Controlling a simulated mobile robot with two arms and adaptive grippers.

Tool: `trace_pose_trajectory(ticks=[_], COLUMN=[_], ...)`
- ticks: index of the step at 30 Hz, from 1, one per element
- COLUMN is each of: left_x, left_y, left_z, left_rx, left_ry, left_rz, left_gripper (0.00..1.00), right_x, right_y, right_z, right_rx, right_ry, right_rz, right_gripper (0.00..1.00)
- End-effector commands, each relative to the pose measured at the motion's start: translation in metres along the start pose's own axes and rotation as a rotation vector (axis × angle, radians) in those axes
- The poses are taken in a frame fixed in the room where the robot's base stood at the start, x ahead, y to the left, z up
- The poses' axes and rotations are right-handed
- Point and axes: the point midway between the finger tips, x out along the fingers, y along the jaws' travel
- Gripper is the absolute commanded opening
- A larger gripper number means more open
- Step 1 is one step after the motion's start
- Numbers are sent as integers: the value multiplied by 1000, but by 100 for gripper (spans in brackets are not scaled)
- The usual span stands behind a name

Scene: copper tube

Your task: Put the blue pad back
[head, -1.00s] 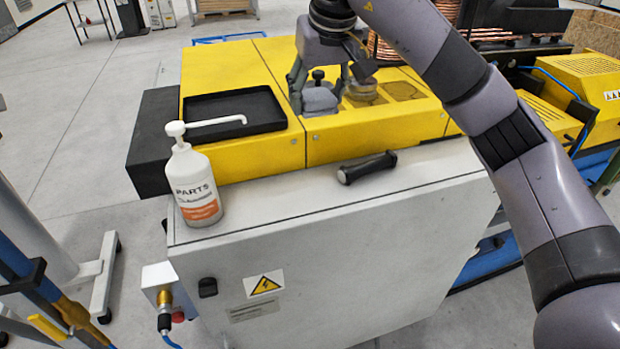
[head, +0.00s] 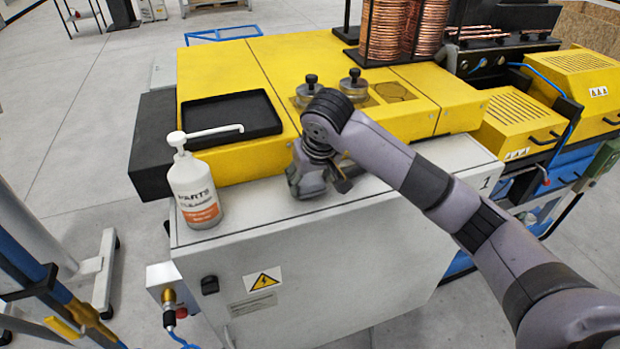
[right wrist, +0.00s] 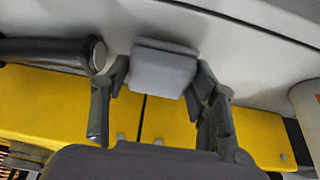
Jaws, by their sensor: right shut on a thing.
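The blue pad (right wrist: 165,68) looks grey-blue and block-shaped in the right wrist view. It sits between the fingers of my right gripper (right wrist: 162,90), which is shut on it. In the head view my right gripper (head: 307,190) points down over the white cabinet top (head: 255,215), just in front of the yellow machine (head: 250,150). The gripper hides the pad there, and I cannot tell whether the pad touches the surface. My left gripper is not in view.
A white pump bottle (head: 194,190) stands left. A black tray (head: 232,115) is behind it. A dark-handled tool (right wrist: 45,52) lies near the gripper.

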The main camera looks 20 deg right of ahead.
Motion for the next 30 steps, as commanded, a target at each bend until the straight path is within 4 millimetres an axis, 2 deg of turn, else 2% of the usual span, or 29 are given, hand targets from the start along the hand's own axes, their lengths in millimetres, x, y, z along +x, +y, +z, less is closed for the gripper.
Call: trace_pose_trajectory(ticks=[4,15,16,24,30], left_x=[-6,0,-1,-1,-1], left_y=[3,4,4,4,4], left_z=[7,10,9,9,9], left_rx=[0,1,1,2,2], left_ry=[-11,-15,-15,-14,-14], left_rz=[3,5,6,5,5], left_gripper=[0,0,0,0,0], right_x=[11,16,15,14,14], right_y=[0,0,0,0,0], right_z=[5,6,6,6,6], right_rx=[-1,-1,0,0,0], right_ry=[1,2,2,1,1], right_rz=[0,1,1,1,1], right_gripper=[32,32,55,73,74])
